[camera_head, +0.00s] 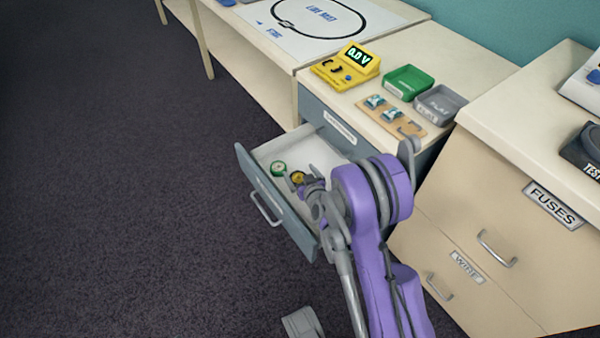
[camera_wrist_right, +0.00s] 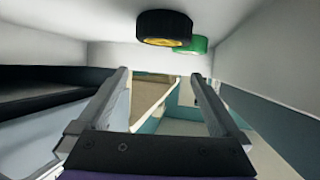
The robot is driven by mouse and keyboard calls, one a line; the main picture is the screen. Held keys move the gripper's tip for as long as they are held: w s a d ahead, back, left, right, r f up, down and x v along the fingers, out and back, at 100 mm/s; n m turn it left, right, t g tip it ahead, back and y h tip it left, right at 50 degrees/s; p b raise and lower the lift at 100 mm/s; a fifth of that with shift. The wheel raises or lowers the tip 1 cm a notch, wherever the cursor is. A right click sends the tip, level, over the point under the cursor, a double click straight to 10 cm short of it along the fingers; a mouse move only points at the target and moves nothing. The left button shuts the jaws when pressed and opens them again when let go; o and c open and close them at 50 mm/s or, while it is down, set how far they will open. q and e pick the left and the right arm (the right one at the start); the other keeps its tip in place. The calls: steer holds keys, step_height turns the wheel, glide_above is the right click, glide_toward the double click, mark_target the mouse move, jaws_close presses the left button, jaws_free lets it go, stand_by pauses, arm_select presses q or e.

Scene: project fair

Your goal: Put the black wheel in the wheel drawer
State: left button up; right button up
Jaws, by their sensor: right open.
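The black wheel (camera_head: 298,177) with a yellow hub lies inside an open blue-grey drawer (camera_head: 250,165) under the bench, partly hidden by my right gripper. A green wheel (camera_head: 278,168) lies close to it on the drawer's white floor. My right gripper (camera_head: 303,184) is open and reaches into the drawer at the black wheel. In the right wrist view, the black wheel (camera_wrist_right: 165,28) is just beyond the open fingers (camera_wrist_right: 160,76), apart from them, with the green wheel (camera_wrist_right: 197,45) behind. My left gripper is not in view.
A yellow meter (camera_head: 346,67), a green tray (camera_head: 408,82), a grey tray (camera_head: 440,104) and a wooden board (camera_head: 392,116) stand on the bench above the drawer. A beige cabinet (camera_head: 470,190) with labelled drawers is on the right. The carpet (camera_head: 120,200) at left is clear.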

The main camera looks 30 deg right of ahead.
steer(key=shift+r+p, duration=0.25)
steer(key=shift+p, duration=0.1)
steer(key=shift+r+p, duration=0.5)
steer(key=shift+r, duration=0.05)
steer(key=v, duration=1.1)
steer(key=s+a+r+n+g+y, duration=0.1)
steer(key=s+a+r+g+y, duration=0.1)
steer(key=s+a, duration=0.25)
steer(key=s+a+r+n+g+y, duration=0.1)
steer(key=s+a+r+g, duration=0.2)
steer(key=a, duration=0.3)
steer(key=s+a+r+g, duration=0.2)
steer(key=s+g, duration=0.2)
steer(key=s, duration=0.9)
steer(key=shift+s+r, duration=0.15)
steer(key=shift+s, duration=0.1)
